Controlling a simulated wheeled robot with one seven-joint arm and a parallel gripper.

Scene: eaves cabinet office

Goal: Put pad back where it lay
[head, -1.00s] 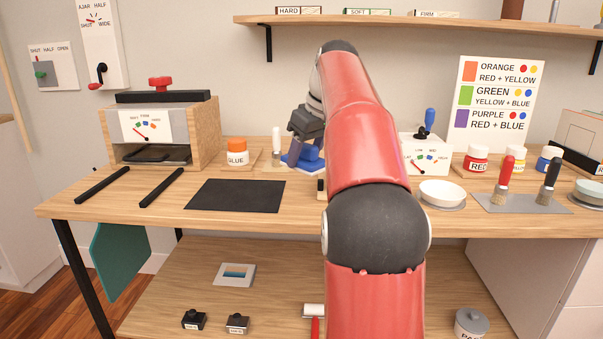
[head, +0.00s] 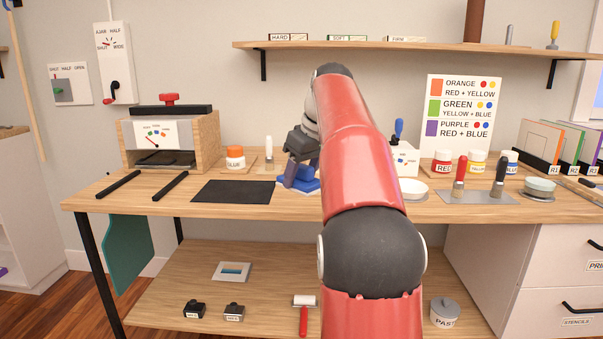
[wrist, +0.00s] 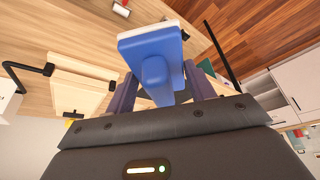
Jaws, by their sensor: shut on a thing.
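The pad (head: 307,185) is a blue plate with a blue handle and a pale underside layer. It also shows in the wrist view (wrist: 160,48), with its handle between the fingers. My gripper (head: 291,177) is shut on the pad's handle; its fingers flank the handle in the wrist view (wrist: 160,88). In the head view the pad is above or at the wooden bench (head: 130,205), right of the orange-capped glue jar (head: 235,160). I cannot tell whether it touches the bench. My arm hides part of the bench to its right.
A black mat (head: 232,192) lies left of the pad. A pale-handled tool (head: 268,150) stands behind it.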

